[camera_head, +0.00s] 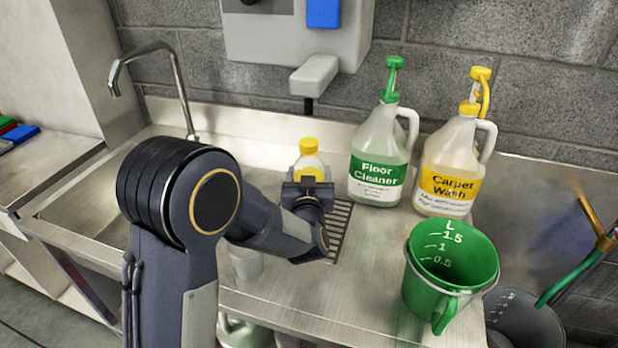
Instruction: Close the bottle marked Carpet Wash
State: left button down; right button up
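The Carpet Wash bottle (437,192), a white translucent jug with a yellow label, stands upright on the steel counter at the right. A yellow pump top (480,76) sits at its neck; I cannot tell how firmly it is seated. A small clear bottle with a yellow cap (308,146) is at the centre. My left gripper (308,186) is right in front of this small bottle and overlaps its lower part. Its fingertips are too hidden to tell whether they grip it. It is well left of the Carpet Wash bottle. My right gripper is not in view.
A Floor Cleaner jug (378,150) with a green pump stands between my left gripper and the Carpet Wash bottle. A green measuring jug (450,262) stands in front of them. A sink (75,205) with a tap is at left. A wall dispenser (315,75) overhangs the drain grid.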

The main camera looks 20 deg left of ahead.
pick_arm(q)
jog(key=shift+c, duration=1.2)
grip_release()
jog(key=shift+f, duration=0.1)
jog(key=b+v, duration=0.1)
jog(key=v, duration=1.1)
